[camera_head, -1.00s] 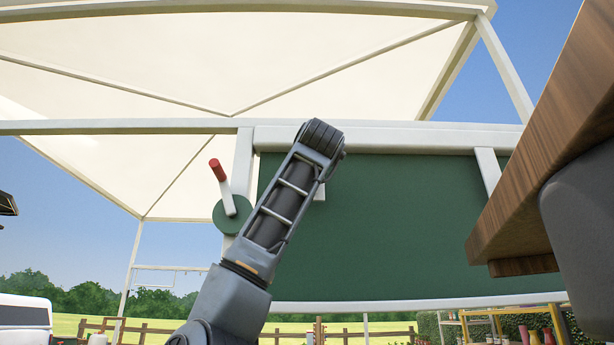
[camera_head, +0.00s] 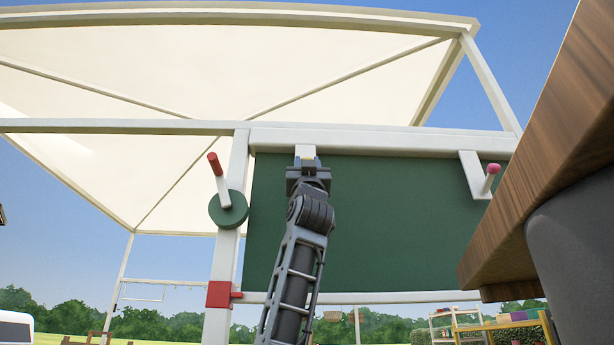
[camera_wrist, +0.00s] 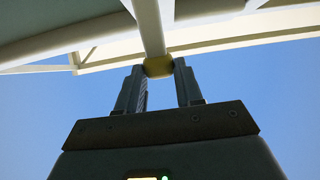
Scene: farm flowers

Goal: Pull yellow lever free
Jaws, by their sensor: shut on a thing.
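The yellow lever knob (camera_wrist: 158,67) sits at the end of a white bar (camera_wrist: 147,25) in the wrist view. My gripper (camera_wrist: 160,76) has one finger on each side of the knob and is shut on it. In the head view my gripper (camera_head: 308,168) reaches up to a white bracket (camera_head: 304,151) at the top of the green panel. Only a thin bit of yellow (camera_head: 308,158) shows there above the fingers.
A green disc (camera_head: 228,209) with a red-handled crank is on the white post to the left. A pink-knobbed bracket (camera_head: 489,180) is on the right. A wooden board (camera_head: 560,120) juts in at the right. A pale canopy (camera_head: 220,70) spans above.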

